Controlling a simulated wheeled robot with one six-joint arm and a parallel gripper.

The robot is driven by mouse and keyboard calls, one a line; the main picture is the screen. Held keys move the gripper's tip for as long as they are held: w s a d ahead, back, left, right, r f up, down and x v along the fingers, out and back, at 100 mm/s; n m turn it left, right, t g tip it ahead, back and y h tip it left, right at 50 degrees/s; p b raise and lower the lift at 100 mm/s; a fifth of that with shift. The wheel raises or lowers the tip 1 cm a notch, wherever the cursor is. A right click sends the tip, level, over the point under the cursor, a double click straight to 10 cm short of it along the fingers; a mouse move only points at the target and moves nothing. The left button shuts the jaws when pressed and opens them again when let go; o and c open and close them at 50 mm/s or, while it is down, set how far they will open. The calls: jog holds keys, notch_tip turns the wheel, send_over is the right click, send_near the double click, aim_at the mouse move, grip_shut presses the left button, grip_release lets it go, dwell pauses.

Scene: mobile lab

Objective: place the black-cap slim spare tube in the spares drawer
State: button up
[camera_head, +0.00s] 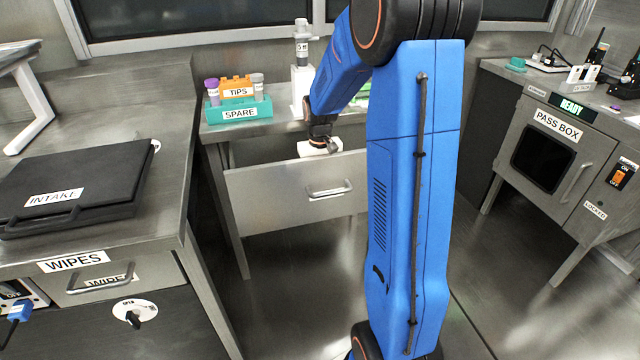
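My gripper (322,143) points down at the drawer (280,192) under the middle table, just behind the drawer's front panel. The drawer stands out from the table and seems pulled open; its label is too small to read. A white piece (308,148) shows at the gripper's tip, and I cannot tell whether it is part of the gripper or something else. The fingertips are too small and partly hidden to judge. I cannot make out a slim black-cap tube for certain. A tube with a grey top (301,42) stands upright on a white stand (300,85).
A black INTAKE case (80,180) lies on the left bench. The PASS BOX (545,155) is at right. Floor between benches is clear.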

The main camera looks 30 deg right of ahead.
jog(key=shift+f, duration=0.3)
jog(key=shift+f, duration=0.15)
jog(key=o, duration=1)
notch_tip(320, 180, up, 12)
jog(key=shift+r, duration=0.15)
